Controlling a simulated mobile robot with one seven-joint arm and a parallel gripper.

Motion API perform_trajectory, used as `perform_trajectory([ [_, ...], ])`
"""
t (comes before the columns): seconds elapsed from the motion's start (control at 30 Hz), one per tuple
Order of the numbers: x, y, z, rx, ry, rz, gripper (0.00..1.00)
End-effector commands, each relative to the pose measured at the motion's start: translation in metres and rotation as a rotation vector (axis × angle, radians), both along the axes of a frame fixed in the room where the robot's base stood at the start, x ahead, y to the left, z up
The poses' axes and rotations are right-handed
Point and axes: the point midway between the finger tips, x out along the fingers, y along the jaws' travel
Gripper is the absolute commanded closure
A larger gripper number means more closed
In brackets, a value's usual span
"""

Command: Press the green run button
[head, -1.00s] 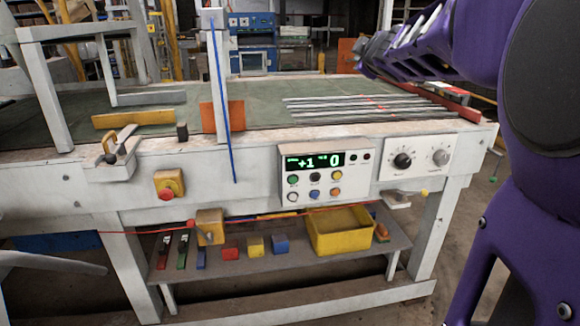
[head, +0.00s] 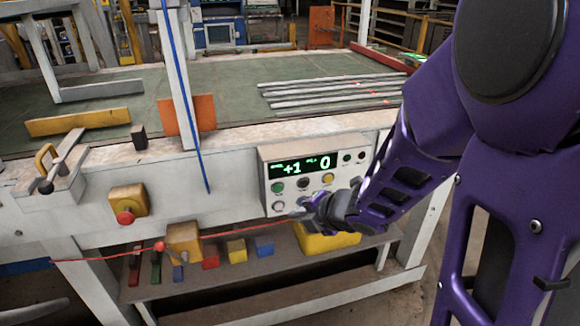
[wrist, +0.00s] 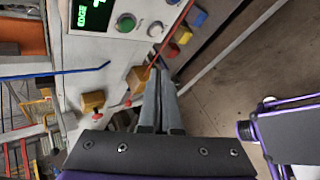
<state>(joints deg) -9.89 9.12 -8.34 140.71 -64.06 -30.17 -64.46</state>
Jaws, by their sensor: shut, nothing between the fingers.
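The green button (head: 278,187) is at the left of the upper button row on a white control panel (head: 263,166), below a display showing +1 and 0. My gripper (head: 299,209) is in front of the lower part of the panel, to the lower right of the green button, and hides some of the lower buttons. In the wrist view the green button (wrist: 125,22) is at the top, beyond and left of the fingertips. My gripper (wrist: 156,74) is shut and empty there. I see a gap between the fingertips and the button.
A red-and-yellow stop button (head: 127,212) is on the frame to the left. A red cord (head: 230,232) runs below the panel. Several coloured blocks (head: 237,250) and a yellow bin (head: 318,240) are on the lower shelf. Metal rods (head: 335,92) lie on the green bed.

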Motion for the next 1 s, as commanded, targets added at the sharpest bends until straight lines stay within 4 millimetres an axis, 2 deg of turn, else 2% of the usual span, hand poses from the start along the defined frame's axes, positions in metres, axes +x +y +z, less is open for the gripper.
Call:
perform_trajectory([
  [0.17, -0.012, 0.008, -0.008, -0.008, 0.006, 0.045, 1.00],
  [0.57, -0.009, 0.009, -0.008, -0.009, 0.006, 0.046, 1.00],
  [0.77, 0.011, 0.014, -0.007, -0.009, 0.007, 0.046, 1.00],
  [1.0, 0.044, 0.024, -0.006, -0.010, 0.007, 0.045, 1.00],
])
